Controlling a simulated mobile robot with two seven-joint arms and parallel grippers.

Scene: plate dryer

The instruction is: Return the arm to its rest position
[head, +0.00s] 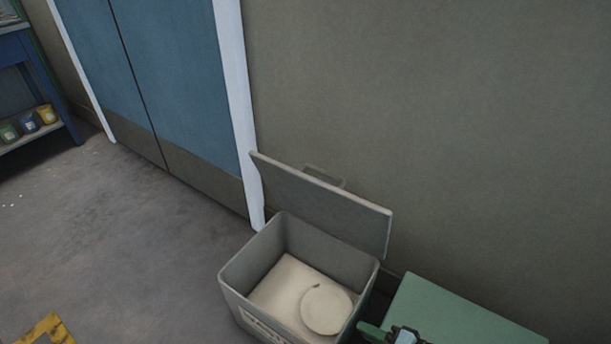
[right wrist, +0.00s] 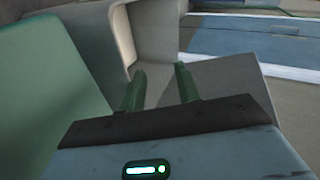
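My right gripper (head: 374,330) is at the bottom edge of the head view, just right of an open grey bin (head: 231,283). In the right wrist view its two green fingers (right wrist: 161,82) stand apart with nothing held between them. A pale round plate (head: 327,309) lies inside the bin on a light bottom, toward its right side. The bin's lid (head: 325,206) is raised and leans back toward the wall. My left gripper is not in view.
A green surface (head: 455,312) is right of the bin, beside my right gripper. A plain wall (head: 430,130) is behind. Blue double doors (head: 175,80) and a blue shelf with several small pots (head: 47,114) are at left.

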